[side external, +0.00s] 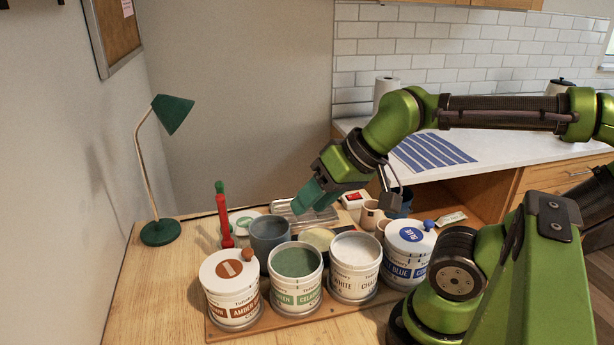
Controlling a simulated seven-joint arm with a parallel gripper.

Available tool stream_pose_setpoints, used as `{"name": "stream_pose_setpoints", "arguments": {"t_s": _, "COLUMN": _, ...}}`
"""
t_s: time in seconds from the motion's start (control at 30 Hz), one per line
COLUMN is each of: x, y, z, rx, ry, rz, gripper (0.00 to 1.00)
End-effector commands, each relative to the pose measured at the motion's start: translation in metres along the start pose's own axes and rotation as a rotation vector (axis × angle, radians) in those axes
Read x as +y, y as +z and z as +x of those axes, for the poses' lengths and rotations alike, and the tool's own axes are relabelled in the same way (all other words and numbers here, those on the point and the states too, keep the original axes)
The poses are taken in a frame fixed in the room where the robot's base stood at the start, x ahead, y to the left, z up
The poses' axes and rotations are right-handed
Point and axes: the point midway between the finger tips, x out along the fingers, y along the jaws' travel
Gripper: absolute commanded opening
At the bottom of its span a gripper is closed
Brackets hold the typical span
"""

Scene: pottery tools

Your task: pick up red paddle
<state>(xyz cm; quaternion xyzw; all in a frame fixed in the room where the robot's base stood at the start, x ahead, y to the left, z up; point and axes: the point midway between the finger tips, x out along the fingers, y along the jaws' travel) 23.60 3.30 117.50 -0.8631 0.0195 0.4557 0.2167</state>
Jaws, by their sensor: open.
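A slim red tool (223,218), which looks like the red paddle, stands roughly upright at the back left of the wooden table, with a green tip on top. Its lower end is beside a white lid with a green label (243,217). My gripper (308,200) is to the right of the red tool, above the back of the table and apart from it. Its teal fingers point down and left. It is open, with nothing visible in it; the gap between the fingers is hard to see from this side.
Labelled glaze tubs stand along the front: amber (230,300), celadon (295,285), white (354,275) and blue (408,265). A blue-grey cup (270,238) is behind them. A wire rack (303,215) lies below my gripper. A green lamp (160,232) stands left.

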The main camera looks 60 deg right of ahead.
Motion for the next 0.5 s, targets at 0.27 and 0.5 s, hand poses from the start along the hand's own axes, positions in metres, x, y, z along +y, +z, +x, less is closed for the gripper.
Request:
{"name": "stream_pose_setpoints", "arguments": {"t_s": 0.27, "x": 0.0, "y": 0.0, "z": 0.0, "rx": 0.0, "ry": 0.0, "rz": 0.0, "gripper": 0.47}}
{"name": "stream_pose_setpoints", "arguments": {"t_s": 0.5, "x": -0.003, "y": 0.001, "z": 0.01, "rx": -0.046, "ry": 0.009, "rz": -0.011, "gripper": 0.47}}
